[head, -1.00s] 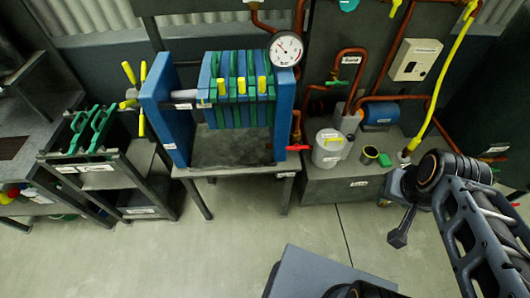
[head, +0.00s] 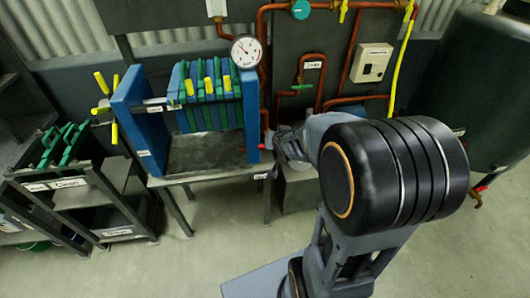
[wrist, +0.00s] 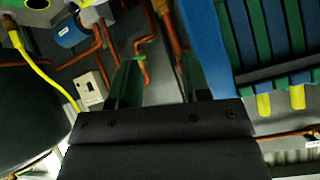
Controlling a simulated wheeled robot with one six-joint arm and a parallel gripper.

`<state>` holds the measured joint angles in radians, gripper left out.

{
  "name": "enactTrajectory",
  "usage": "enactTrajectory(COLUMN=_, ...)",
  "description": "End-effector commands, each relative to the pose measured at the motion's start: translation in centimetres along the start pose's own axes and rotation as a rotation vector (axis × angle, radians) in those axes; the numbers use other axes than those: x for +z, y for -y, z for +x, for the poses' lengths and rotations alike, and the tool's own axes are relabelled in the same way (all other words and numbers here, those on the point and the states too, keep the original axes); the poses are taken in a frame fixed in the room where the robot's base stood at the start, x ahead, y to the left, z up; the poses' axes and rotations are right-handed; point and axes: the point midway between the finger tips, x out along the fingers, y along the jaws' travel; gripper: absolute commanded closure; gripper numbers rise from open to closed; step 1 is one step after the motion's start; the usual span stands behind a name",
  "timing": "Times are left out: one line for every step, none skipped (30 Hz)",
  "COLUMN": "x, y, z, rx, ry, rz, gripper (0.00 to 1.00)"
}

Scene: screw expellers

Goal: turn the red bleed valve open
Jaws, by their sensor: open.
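The filter press (head: 130,125) has blue end blocks with green and blue plates between them. A small bit of red (head: 263,147) shows at the lower right of its right end block, where the red valve handle sits; my arm hides most of it. My gripper (head: 280,145) is beside that spot, mostly covered by my own wrist in the head view. In the wrist view my gripper (wrist: 160,62) shows two dark fingers apart with nothing between them. I cannot make out the red handle in the wrist view, nor whether a finger touches it.
A pressure gauge (head: 247,51) stands above the press's right end. Copper pipes (head: 312,75) and a yellow hose (head: 401,65) run behind my arm. A dark tank (head: 480,80) with another red handle (head: 483,188) is at right. A cart (head: 95,190) is at left; the front floor is clear.

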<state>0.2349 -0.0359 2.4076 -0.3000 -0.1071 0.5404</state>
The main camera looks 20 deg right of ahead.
Motion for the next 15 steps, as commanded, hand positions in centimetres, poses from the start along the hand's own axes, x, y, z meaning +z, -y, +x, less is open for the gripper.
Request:
enactTrajectory(x=1.1, y=-1.5, z=3.6, rx=-0.031, ry=-0.056, rz=0.074, gripper=0.57)
enactTrajectory(x=1.3, y=-1.9, z=5.0, rx=-0.067, ry=-0.092, rz=0.115, gripper=0.57)
enactTrajectory(x=1.6, y=-2.3, z=6.8, rx=-0.121, ry=-0.135, rz=0.171, gripper=0.57)
enactTrajectory(x=1.9, y=-2.7, z=8.0, rx=-0.166, ry=-0.163, rz=0.216, gripper=0.57)
enactTrajectory(x=2.3, y=-3.0, z=9.0, rx=-0.213, ry=-0.189, rz=0.262, gripper=0.57)
enactTrajectory(x=3.0, y=-3.5, z=10.3, rx=-0.279, ry=-0.216, rz=0.323, gripper=0.57)
enactTrajectory(x=3.6, y=-3.8, z=11.1, rx=-0.329, ry=-0.233, rz=0.37, gripper=0.57)
enactTrajectory(x=4.1, y=-4.2, z=11.8, rx=-0.38, ry=-0.249, rz=0.416, gripper=0.57)
enactTrajectory(x=4.9, y=-4.6, z=12.6, rx=-0.447, ry=-0.264, rz=0.479, gripper=0.57)
enactTrajectory(x=5.5, y=-4.9, z=13.0, rx=-0.498, ry=-0.274, rz=0.525, gripper=0.57)
enactTrajectory(x=6.1, y=-5.2, z=13.3, rx=-0.547, ry=-0.28, rz=0.571, gripper=0.57)
enactTrajectory(x=6.9, y=-5.7, z=13.7, rx=-0.61, ry=-0.289, rz=0.629, gripper=0.57)
enactTrajectory(x=7.5, y=-6.0, z=13.8, rx=-0.656, ry=-0.292, rz=0.671, gripper=0.57)
enactTrajectory(x=8.0, y=-6.3, z=13.9, rx=-0.698, ry=-0.296, rz=0.712, gripper=0.57)
enactTrajectory(x=8.7, y=-6.7, z=14.0, rx=-0.752, ry=-0.298, rz=0.763, gripper=0.57)
